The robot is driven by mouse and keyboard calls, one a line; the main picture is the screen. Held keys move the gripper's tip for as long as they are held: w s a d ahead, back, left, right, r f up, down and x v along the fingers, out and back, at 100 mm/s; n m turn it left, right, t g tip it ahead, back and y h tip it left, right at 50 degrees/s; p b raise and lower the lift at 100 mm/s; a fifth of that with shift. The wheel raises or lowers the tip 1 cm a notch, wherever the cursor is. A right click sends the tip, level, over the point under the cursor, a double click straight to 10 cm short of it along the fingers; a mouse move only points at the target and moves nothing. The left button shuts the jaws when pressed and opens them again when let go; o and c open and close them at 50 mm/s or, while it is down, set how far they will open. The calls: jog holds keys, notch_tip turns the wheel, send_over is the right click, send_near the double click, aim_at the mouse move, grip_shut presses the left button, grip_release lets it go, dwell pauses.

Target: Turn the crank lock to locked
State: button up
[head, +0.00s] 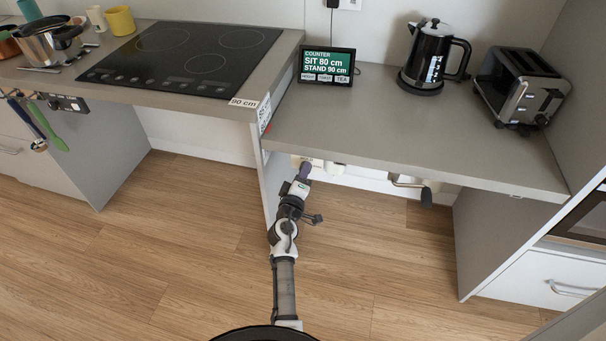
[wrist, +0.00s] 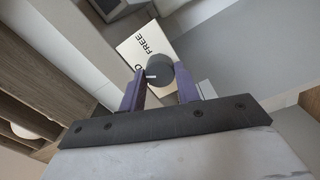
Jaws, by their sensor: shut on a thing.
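The crank lock shows in the wrist view as a dark round knob (wrist: 160,71) in front of a cream label plate (wrist: 140,47). The plate reads "FREE", with part of another word ending in D beside it. My gripper (wrist: 161,82) has its two purple fingers on either side of the knob, shut on it. In the head view my gripper (head: 304,170) is under the front edge of the lower counter, at its left end. The knob is hidden there, and a pale part of the plate shows beside the fingers. The crank handle (head: 425,197) hangs under the counter to the right.
The lower counter (head: 400,130) overhangs my gripper and holds a kettle (head: 434,58), a toaster (head: 522,88) and a display (head: 327,66). A higher counter with a cooktop (head: 185,60) stands at left. A side panel (head: 276,185) is close left of my gripper. The floor in front is clear.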

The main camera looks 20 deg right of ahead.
jog(key=n, duration=0.6)
jog(key=shift+w+r+p, duration=0.1)
jog(key=shift+p, duration=0.3)
dwell(0.3)
jog(key=o, duration=1)
